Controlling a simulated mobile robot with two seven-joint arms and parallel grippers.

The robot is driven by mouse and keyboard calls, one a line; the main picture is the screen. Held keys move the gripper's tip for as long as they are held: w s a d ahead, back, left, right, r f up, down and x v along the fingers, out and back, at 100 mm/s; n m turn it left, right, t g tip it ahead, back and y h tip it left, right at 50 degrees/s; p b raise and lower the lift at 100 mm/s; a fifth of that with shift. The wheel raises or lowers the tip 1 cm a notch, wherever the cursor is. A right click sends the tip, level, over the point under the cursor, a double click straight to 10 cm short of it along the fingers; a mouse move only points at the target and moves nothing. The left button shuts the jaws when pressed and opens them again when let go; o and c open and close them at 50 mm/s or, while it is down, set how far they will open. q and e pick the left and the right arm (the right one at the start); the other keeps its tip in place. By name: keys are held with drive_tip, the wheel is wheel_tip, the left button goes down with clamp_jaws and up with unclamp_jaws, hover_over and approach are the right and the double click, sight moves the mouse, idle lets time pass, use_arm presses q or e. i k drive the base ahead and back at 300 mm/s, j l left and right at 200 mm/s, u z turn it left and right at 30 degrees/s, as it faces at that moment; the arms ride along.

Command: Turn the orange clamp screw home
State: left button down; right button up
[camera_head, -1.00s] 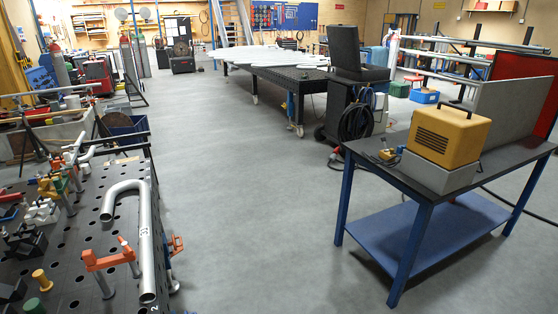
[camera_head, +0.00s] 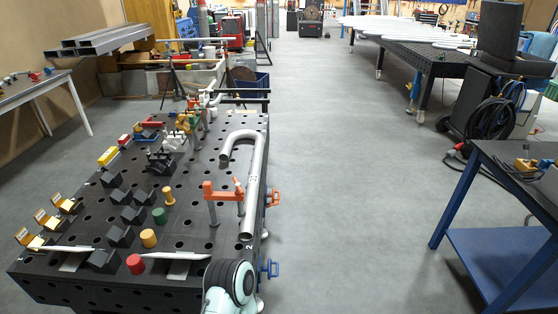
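An orange clamp (camera_head: 222,195) stands on the perforated black table, its grey post set in the tabletop. Its arm reaches right toward a bent grey pipe (camera_head: 253,185). A short orange screw handle (camera_head: 238,183) rises slightly tilted at the arm's right end, beside the pipe. Whether the screw's lower end touches the pipe is too small to tell. A second orange clamp-like part (camera_head: 274,197) is on the table's right side. Part of my own arm shows at the bottom edge, in front of the table. Neither gripper is in view.
The black table (camera_head: 190,236) also carries yellow, green and red knobs, dark blocks and pale flat bars. A blue part (camera_head: 270,268) sticks out from its right side. Open grey floor lies to its right, up to a blue-legged bench (camera_head: 455,212).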

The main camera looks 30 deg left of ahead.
sight(238, 185)
drive_tip(key=i+l, duration=0.15)
drive_tip(key=i, duration=0.25)
drive_tip(key=i+l, duration=0.15)
drive_tip(key=i, duration=0.25)
drive_tip(key=i+u, duration=0.1)
drive_tip(key=u, duration=1.45)
